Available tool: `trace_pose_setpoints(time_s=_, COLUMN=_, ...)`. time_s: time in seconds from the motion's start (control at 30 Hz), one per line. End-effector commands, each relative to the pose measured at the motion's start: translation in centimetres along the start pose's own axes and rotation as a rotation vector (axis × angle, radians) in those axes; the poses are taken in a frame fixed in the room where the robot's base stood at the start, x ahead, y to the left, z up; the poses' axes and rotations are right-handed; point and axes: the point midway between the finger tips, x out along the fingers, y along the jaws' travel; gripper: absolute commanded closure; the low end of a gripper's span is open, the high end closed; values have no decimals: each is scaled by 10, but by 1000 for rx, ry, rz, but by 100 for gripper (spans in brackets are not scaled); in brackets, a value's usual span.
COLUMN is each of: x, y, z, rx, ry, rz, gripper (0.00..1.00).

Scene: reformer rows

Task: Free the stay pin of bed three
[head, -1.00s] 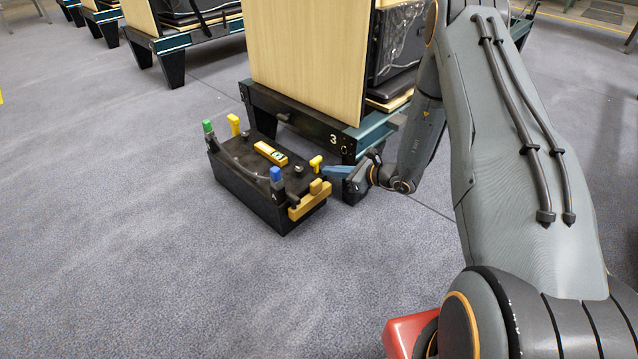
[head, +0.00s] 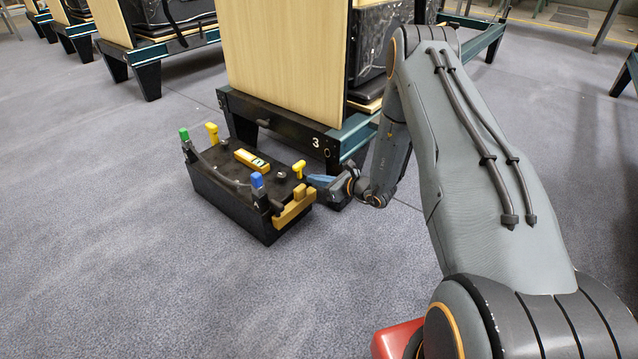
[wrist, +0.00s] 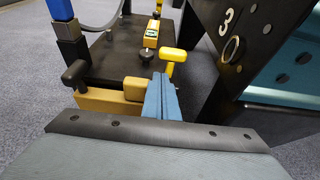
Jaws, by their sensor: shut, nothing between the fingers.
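Bed three's dark end frame (head: 275,128) carries a white "3", which also shows in the wrist view (wrist: 228,20). A black box (head: 235,205) stands on the floor against it. A yellow T-shaped handle (head: 299,168) rises from the box's near right corner; it also shows in the wrist view (wrist: 173,58). I cannot tell for sure that it is the stay pin. My gripper (head: 312,180) has blue fingers (wrist: 160,95), shut and empty, beside and just below this handle. I cannot tell whether they touch it. A second yellow handle (head: 212,132) stands at the box's far corner.
The box also bears a green-topped post (head: 184,135), a blue-topped post (head: 257,181), a dark curved bar, a yellow level (head: 251,160) and an ochre block (head: 294,208). A tall wooden panel (head: 285,60) stands above the frame. Carpet (head: 110,260) is clear left and in front.

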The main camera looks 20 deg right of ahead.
Motion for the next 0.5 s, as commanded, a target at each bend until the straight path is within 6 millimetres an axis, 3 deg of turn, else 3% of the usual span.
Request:
trace_pose_setpoints(time_s=0.2, x=39, y=1, z=-2, rx=-1, ry=0, rz=2, gripper=100)
trace_pose_setpoints(time_s=0.5, x=60, y=0, z=0, rx=0, ry=0, rz=0, gripper=100)
